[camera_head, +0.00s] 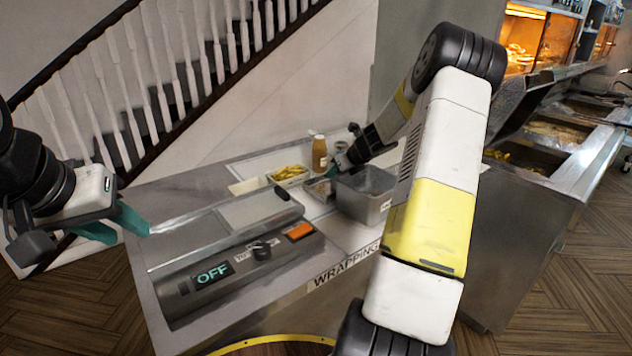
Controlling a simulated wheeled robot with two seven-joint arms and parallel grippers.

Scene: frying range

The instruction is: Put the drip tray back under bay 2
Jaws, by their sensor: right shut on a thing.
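A deep grey steel tray (378,210), box-shaped and open at the top, stands at the back right of the wrapping counter. My left gripper (122,232) is open and empty at the left, beside the counter's left edge. No bay number is legible.
A wrapping machine (215,265) reading OFF fills the counter's front left. Behind it are a tub of chips (289,173), a sauce bottle (319,154) and a shallow tray (318,190). The frying range (555,160) stands right, beyond my right arm. A staircase rises behind.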

